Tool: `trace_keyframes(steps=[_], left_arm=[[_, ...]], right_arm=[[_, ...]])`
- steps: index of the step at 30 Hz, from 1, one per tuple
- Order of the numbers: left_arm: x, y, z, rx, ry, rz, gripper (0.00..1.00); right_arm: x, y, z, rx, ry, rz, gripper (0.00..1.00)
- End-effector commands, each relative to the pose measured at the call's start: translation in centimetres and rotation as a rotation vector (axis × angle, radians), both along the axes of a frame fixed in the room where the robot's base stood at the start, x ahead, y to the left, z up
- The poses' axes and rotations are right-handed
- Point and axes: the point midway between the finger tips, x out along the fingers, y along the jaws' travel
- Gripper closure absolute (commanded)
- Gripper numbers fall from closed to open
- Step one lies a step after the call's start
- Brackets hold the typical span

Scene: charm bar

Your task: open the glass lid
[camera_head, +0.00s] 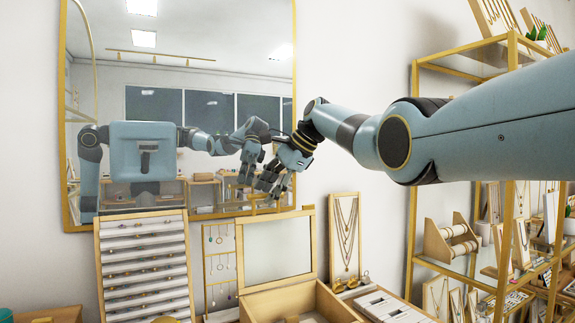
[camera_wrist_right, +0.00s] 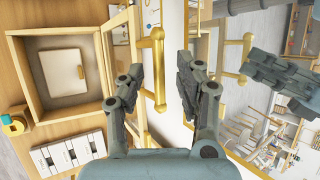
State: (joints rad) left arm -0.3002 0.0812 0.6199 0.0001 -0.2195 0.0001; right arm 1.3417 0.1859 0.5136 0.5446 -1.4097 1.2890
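The glass lid (camera_head: 276,250) is a clear pane in a light wooden frame. It stands raised, about upright, at the back of the wooden box (camera_head: 334,303), which is open. In the right wrist view the box (camera_wrist_right: 30,75) shows its inside, with a pale square piece (camera_wrist_right: 64,74) in it. A gold bar handle (camera_wrist_right: 157,70) is on the lid's far side, facing the mirror. My right gripper (camera_head: 268,186) is above the lid's top edge; in its wrist view the fingers (camera_wrist_right: 160,82) are apart, with the handle showing between them. My left gripper is not directly in view.
A gold-framed mirror (camera_head: 110,83) hangs close behind the lid and reflects my body and arm. A ring display (camera_head: 146,268) and earring stand (camera_head: 220,262) are left of the lid. A necklace stand (camera_head: 345,232) is right. A gold shelf (camera_head: 411,180) stands at right.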

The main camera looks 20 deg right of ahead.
Motion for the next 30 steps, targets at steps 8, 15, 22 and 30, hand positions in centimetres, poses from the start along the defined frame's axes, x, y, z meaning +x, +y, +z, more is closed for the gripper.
trace_keyframes(steps=[8, 15, 22, 30], left_arm=[[0.0, -0.1, 0.0, -0.001, 0.0, 0.0, 0.6], [0.0, -0.1, 0.0, -0.001, 0.0, 0.0, 0.6], [0.0, -0.1, 0.0, -0.001, 0.0, 0.0, 0.6], [0.0, -0.1, 0.0, -0.001, 0.0, 0.0, 0.6]], right_arm=[[-2.8, -2.5, 4.7, -0.003, -0.004, -0.001, 0.65], [-4.2, -3.6, 7.1, -0.002, 0.0, 0.0, 0.65], [-4.5, -3.8, 7.5, -0.002, 0.0, 0.001, 0.65], [-4.4, -3.8, 7.4, -0.002, 0.0, 0.001, 0.65]])
